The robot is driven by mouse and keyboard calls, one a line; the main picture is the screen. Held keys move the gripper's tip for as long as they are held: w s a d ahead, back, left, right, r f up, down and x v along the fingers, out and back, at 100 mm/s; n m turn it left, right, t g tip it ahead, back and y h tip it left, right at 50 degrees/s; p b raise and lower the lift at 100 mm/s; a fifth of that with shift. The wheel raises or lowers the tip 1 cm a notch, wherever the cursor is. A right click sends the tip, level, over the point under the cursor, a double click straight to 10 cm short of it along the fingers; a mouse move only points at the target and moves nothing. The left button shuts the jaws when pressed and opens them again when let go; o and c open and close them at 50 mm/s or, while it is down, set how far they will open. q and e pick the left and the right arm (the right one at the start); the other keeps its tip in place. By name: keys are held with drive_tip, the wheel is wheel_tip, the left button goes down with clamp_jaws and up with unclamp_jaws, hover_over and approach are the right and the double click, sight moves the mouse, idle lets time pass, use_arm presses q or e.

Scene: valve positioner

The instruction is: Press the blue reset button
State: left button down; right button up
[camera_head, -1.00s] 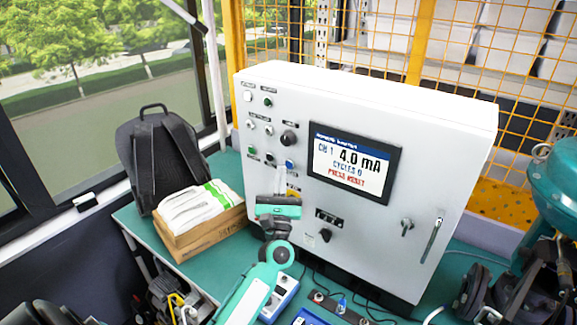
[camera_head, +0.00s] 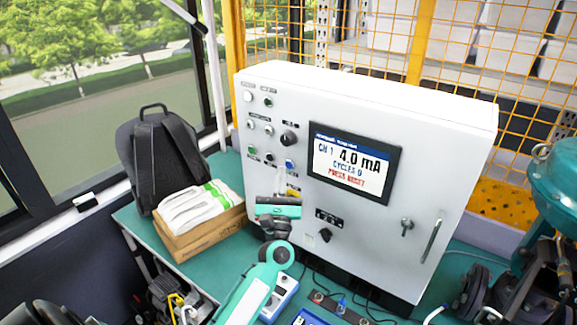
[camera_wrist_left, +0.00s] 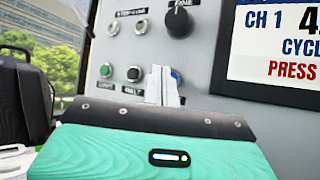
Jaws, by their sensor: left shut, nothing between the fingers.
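The blue button (camera_head: 290,164) is on the white cabinet's front (camera_head: 265,105), at the right end of the lower button row. My left gripper (camera_head: 281,176) is shut and empty, with its fingertips close to the panel, just left of and slightly below the blue button. In the left wrist view the shut fingers (camera_wrist_left: 162,86) point at the panel and hide most of what lies behind them. Only a sliver of a button shows at their right edge. I cannot tell whether the tips touch the panel. My right gripper is not in view.
The screen (camera_head: 351,162) reads 4.0 mA, cycles 0, press reset. A black knob (camera_head: 288,138) sits above the blue button. Green and black buttons are to its left. A box of packed white items (camera_head: 205,225) and a backpack (camera_head: 160,160) stand left of the cabinet.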

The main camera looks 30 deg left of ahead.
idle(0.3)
use_arm(q)
drive_tip(key=shift+w+b, duration=0.35)
drive_tip(key=shift+w, duration=0.1)
drive_tip(key=shift+w+b, duration=0.3)
drive_tip(key=shift+w, duration=0.05)
idle(0.6)
drive_tip(key=shift+s, duration=0.8)
